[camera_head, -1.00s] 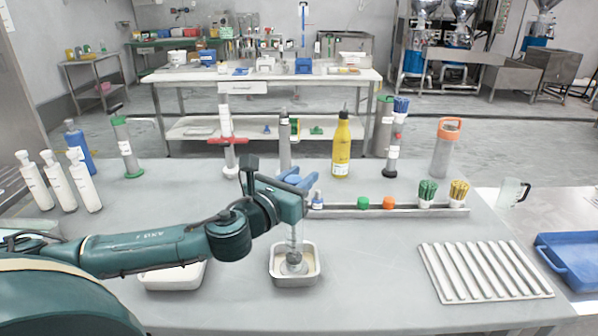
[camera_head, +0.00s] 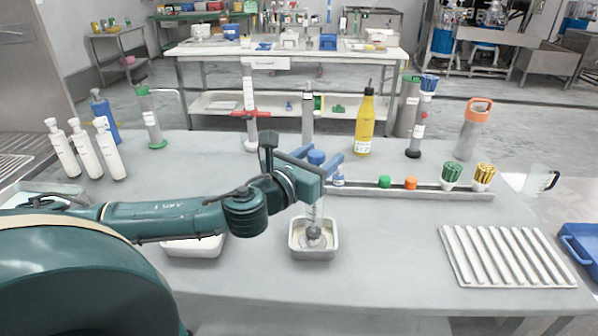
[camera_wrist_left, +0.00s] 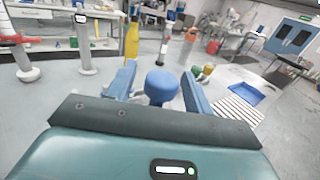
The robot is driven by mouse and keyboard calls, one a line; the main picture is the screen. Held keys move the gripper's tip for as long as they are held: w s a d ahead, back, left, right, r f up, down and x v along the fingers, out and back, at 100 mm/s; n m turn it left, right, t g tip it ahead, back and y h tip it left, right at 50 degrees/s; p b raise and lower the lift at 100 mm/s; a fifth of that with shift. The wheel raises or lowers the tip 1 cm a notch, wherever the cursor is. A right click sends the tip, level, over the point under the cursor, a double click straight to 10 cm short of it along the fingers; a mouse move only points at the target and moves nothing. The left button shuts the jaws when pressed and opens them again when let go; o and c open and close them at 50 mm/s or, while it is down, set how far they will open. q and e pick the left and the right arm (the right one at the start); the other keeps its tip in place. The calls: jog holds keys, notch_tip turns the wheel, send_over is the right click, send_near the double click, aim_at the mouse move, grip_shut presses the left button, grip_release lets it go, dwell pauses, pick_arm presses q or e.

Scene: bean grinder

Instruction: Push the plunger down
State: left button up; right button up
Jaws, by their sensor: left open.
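The blue plunger knob (camera_head: 316,157) stands upright above a clear cylinder (camera_head: 313,214), whose lower end sits in a small metal tray (camera_head: 331,249). My left gripper (camera_head: 326,154) is open, with its blue fingers on either side of the knob. In the left wrist view the knob (camera_wrist_left: 161,86) is between the two fingers (camera_wrist_left: 158,76) with gaps visible at both sides. My left gripper's body hides the upper cylinder and plunger rod in the head view. My right gripper is not in view.
A rack (camera_head: 410,190) with caps and brushes stands behind right. A ridged metal tray (camera_head: 508,257) lies at right, and a second white tray (camera_head: 193,247) at left. A yellow bottle (camera_head: 366,125) stands behind. The table between the cylinder and ridged tray is clear.

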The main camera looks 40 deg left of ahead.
pick_arm(q)
jog(key=s+p, duration=0.3)
jog(key=s, duration=0.9)
jog(key=shift+p, duration=0.4)
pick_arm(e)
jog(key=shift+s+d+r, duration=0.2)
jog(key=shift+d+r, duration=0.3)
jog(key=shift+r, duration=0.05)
pick_arm(q)
jog(key=shift+a, duration=0.1)
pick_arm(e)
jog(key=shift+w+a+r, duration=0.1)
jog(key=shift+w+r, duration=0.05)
